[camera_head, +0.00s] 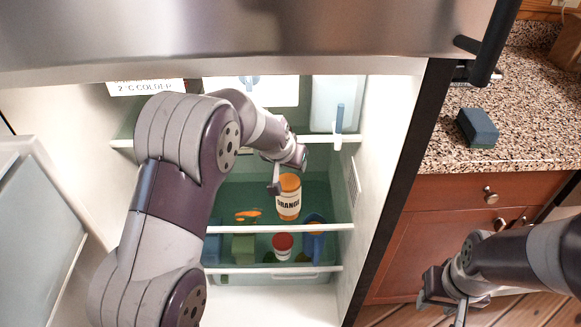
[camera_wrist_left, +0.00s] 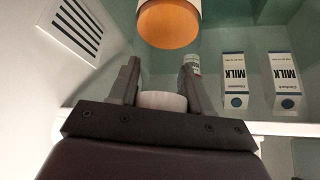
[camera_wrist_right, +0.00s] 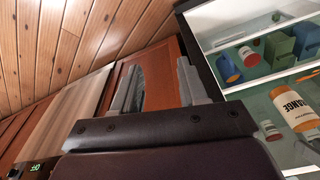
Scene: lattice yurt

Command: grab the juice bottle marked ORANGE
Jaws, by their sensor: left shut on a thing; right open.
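The juice bottle marked ORANGE (camera_head: 289,198), with an orange cap and white label, stands upright inside the open fridge in the head view. The right wrist view shows it at the right edge (camera_wrist_right: 298,108). In the left wrist view its round orange end (camera_wrist_left: 168,24) is at the top, beyond the fingers and not between them. My left gripper (camera_head: 283,174) is close beside the bottle's top in the head view. It is shut on a white round-topped thing (camera_wrist_left: 163,101), mostly hidden by the gripper. My right gripper (camera_head: 440,304) is open and empty outside the fridge.
Milk cartons (camera_wrist_left: 235,82) stand inside the fridge. A red-lidded jar (camera_head: 282,243) and a blue pitcher-like thing (camera_head: 315,240) are lower down. White shelf edges (camera_head: 280,228) cross the opening. A blue sponge-like block (camera_head: 478,128) lies on the granite counter (camera_head: 440,150).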

